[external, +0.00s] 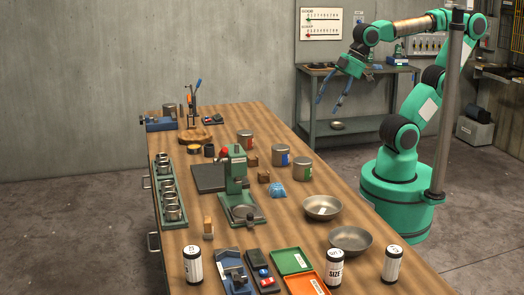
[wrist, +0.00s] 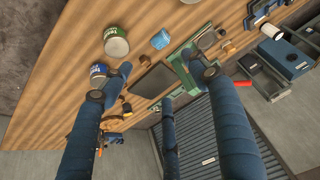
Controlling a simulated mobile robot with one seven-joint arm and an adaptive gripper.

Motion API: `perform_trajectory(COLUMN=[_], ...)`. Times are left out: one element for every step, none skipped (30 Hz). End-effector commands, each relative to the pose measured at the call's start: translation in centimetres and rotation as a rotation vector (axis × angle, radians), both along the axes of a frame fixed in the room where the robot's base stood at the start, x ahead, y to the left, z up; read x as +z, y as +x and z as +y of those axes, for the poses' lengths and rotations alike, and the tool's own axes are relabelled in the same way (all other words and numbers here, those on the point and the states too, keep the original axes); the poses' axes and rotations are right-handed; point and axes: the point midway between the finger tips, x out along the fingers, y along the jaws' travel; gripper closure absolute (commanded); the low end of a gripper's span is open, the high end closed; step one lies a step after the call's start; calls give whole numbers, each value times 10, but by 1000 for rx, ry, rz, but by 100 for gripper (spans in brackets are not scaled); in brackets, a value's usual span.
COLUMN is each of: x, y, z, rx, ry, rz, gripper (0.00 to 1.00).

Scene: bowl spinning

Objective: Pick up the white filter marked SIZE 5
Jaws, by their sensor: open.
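Three white filters with black bands stand upright along the near end of the wooden table (external: 300,225). One filter (external: 193,264) is at the left, one filter (external: 335,268) at the middle shows SIZE on its side, and one filter (external: 392,263) is at the right. I cannot read a 5 on any of them. In the wrist view, one white filter (wrist: 270,30) shows at the upper right. My gripper (external: 329,106) is open and empty, high up toward the back right, well away from the filters. Its blue fingers are spread in the wrist view (wrist: 155,65).
Metal bowls (external: 322,207) (external: 350,239), a green tray (external: 291,261) and an orange tray (external: 306,284) lie near the filters. A green press (external: 237,170) stands mid-table. Tins (external: 302,168) and a blue vise (external: 158,123) are farther back.

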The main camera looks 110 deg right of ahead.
Motion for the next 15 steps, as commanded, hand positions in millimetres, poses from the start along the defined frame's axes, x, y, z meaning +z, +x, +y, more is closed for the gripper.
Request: perform_trajectory(x=[7, 11, 15, 19, 23, 28, 31, 35, 40, 43, 46, 50, 53, 55, 59], y=[9, 15, 23, 29, 36, 46, 53, 61, 71, 79, 87, 98, 106, 114, 125], z=[2, 3, 5, 7, 8, 11, 13, 15, 18, 21, 23, 27, 29, 32, 36], rx=[3, 4, 6, 7, 9, 12, 13, 15, 17, 18, 20, 22, 24, 26, 29], ry=[-1, 0, 0, 1, 1, 1, 0, 0, 0, -1, -1, -1, 0, 0, 1], rz=[4, 5, 6, 7, 9, 11, 13, 15, 18, 18, 20, 21, 22, 24, 26], gripper=[40, 40, 40, 40, 40, 40, 40, 40, 40, 40, 40, 40, 40, 40, 40])
